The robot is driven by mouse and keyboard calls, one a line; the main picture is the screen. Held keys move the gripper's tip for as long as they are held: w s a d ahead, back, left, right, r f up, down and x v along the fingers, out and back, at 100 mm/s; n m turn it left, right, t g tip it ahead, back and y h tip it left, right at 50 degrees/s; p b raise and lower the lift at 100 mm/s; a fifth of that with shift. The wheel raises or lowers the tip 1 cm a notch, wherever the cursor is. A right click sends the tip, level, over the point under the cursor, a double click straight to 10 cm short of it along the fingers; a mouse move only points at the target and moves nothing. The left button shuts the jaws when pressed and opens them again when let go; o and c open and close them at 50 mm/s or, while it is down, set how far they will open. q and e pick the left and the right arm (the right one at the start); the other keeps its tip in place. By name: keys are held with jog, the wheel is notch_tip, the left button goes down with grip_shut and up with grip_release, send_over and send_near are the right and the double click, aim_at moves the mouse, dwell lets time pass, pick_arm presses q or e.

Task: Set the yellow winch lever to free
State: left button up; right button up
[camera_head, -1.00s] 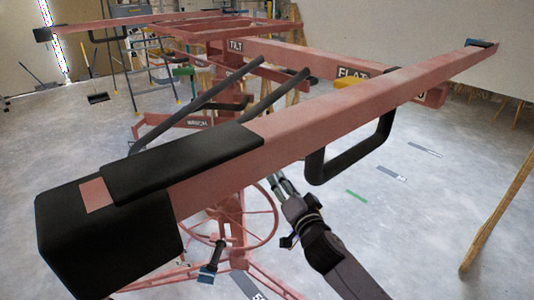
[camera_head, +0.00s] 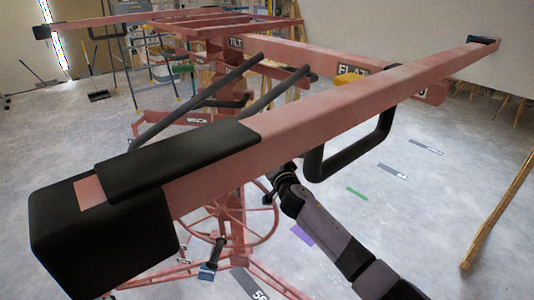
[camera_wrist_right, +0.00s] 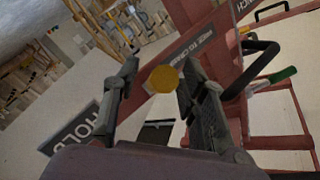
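A round yellow knob (camera_wrist_right: 163,79), which looks like the end of the winch lever, shows in the right wrist view in front of a red post. My right gripper (camera_wrist_right: 157,88) is open, with one finger on each side of the knob in the picture. I cannot tell how deep the knob sits between the fingers, and no contact is clear. The rest of the lever is hidden. In the head view my right arm (camera_head: 325,225) reaches in from the lower right, and its gripper is hidden behind the red beam. My left gripper is not in view.
A long red beam (camera_head: 340,110) with a black looped handle (camera_head: 350,155) crosses above my right arm. A spoked red wheel (camera_head: 250,235) stands below.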

jog(key=shift+w, duration=0.35)
jog(key=shift+c, duration=0.6)
grip_shut()
